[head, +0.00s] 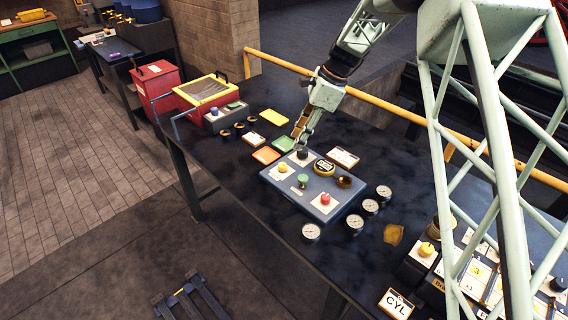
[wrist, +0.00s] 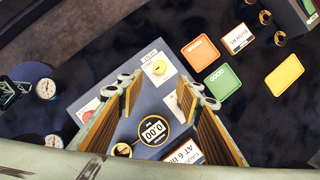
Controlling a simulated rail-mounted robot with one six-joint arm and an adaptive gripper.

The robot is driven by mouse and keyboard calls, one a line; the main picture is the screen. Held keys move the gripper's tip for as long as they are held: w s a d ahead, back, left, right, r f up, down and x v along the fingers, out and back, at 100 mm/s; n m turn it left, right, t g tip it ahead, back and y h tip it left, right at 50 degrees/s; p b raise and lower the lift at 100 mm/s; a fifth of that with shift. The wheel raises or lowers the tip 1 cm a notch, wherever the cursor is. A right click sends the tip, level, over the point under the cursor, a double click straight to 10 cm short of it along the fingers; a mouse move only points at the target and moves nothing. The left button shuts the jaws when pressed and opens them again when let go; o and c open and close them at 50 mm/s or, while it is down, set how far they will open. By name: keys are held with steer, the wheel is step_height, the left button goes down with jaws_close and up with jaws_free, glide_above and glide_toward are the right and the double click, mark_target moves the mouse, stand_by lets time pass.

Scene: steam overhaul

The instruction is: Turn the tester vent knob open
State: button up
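The tester's round display (wrist: 154,130) reads 0.00. Orange (head: 266,155) and green (head: 283,144) trays lie behind the tester. Several dial gauges (head: 311,231) stand at its near right. A yellow rail (head: 400,112) runs along the bench's far side.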

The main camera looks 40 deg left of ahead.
mark_target(283, 164)
steer(key=x, duration=1.3)
steer(key=shift+s+b, duration=0.1)
steer(key=shift+b, duration=0.3)
steer(key=c, duration=0.9)
